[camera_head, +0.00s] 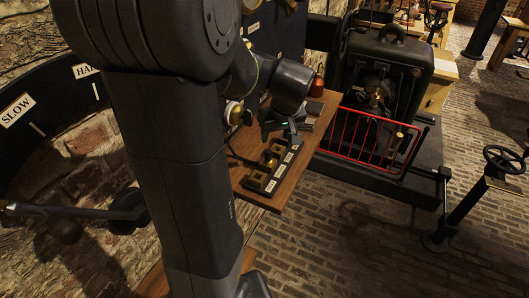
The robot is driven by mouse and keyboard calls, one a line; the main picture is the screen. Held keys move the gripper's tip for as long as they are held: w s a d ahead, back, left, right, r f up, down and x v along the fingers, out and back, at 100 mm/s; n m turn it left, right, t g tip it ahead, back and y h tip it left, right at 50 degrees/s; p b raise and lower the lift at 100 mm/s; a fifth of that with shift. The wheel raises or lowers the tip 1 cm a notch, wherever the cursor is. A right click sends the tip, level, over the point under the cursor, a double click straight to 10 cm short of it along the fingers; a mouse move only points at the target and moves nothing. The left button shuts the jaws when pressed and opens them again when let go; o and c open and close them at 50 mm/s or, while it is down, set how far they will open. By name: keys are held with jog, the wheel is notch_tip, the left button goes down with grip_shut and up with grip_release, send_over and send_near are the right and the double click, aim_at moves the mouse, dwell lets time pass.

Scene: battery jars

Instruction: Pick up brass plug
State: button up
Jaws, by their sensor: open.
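My gripper (292,131) hangs below the dark wrist, over the wooden shelf and close to a black strip with white labels (266,182). It is open; its fingertips are small and partly dark against the background. Brass pieces sit along the strip: a square one (277,149) near the gripper and another (254,178) toward the shelf's front edge. A small brass part (270,161) shows between them and may be the brass plug; it is too small to be sure. I cannot tell whether the gripper touches any of them.
The wooden shelf (277,203) ends over a brick floor. A red wire rack (360,140) stands before a large black machine (390,75) at right. A black handwheel (505,160) stands at far right. A lever (75,211) crosses the lower left. My arm hides the middle left.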

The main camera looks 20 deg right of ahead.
aim_at(269, 152)
jog(key=x, duration=0.6)
jog(key=shift+w+f, duration=0.1)
jog(key=shift+f, duration=0.2)
jog(key=shift+a+p+x, duration=0.15)
jog(key=shift+p+x, duration=0.25)
jog(key=shift+x, duration=0.9)
jog(key=shift+a+p+x, duration=0.15)
jog(key=shift+p+x, duration=0.25)
jog(key=shift+x, duration=0.9)
jog(key=shift+c, duration=0.2)
jog(key=c, duration=1)
